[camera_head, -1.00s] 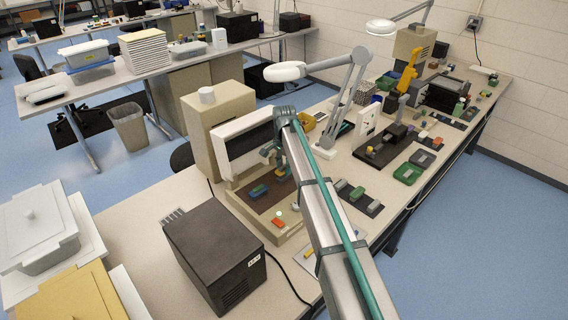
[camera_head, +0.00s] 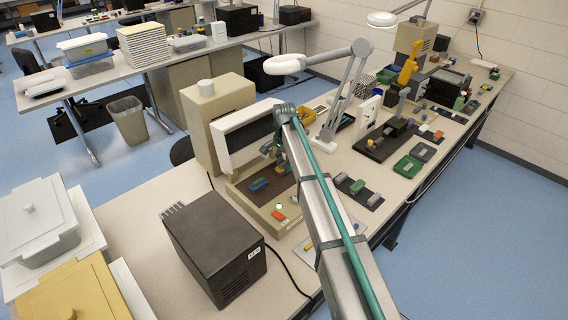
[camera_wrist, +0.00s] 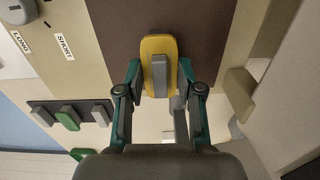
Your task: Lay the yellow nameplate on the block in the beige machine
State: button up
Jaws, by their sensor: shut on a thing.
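My gripper (camera_wrist: 159,85) is shut on the grey grip bar of the yellow nameplate (camera_wrist: 160,43) in the wrist view. The nameplate shows over the brown bed (camera_wrist: 112,30) of the beige machine; its height above the bed is hard to tell. In the head view the beige machine (camera_head: 208,105) stands left of my arm, with a white-framed dark panel above its bed. A blue piece with some green (camera_head: 258,184) lies on the bed, left of my gripper. My arm partly covers the bed, and the nameplate is not clear in that view.
A black box (camera_head: 213,240) stands in front of the machine. An orange button (camera_head: 278,215) is on its front edge. A dark tray (camera_head: 358,193) with grey and green pieces lies to the right, also in the wrist view (camera_wrist: 70,115). A lamp (camera_head: 285,64) stands behind.

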jog(key=shift+f, duration=0.45)
dwell(0.4)
jog(key=o, duration=1.2)
jog(key=shift+r, duration=0.1)
